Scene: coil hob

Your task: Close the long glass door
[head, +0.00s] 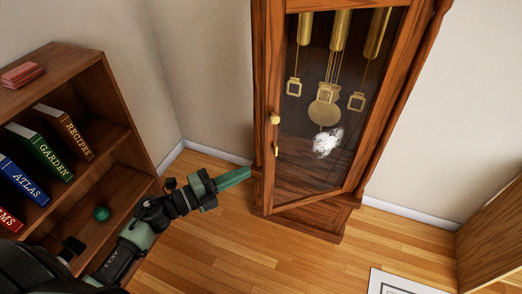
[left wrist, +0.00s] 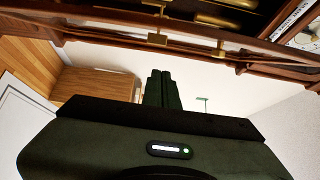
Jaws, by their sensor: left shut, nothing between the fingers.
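The long glass door (head: 316,165) of the tall wooden clock fills the clock's front in the head view. Its wooden frame carries a round brass knob (head: 275,119) on the left side, with a small brass piece below it. The door's lower edge slants against the base and looks ajar, but the gap's size is unclear. My left gripper (head: 246,173) is shut and empty, just left of the door's lower left edge; contact cannot be told. In the left wrist view, my closed fingers (left wrist: 162,78) point toward the wooden door frame (left wrist: 190,49). My right gripper is out of view.
A brass pendulum (head: 325,106) hangs behind the glass. A framed sheet (head: 398,286) lies on the wooden floor at the lower right.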

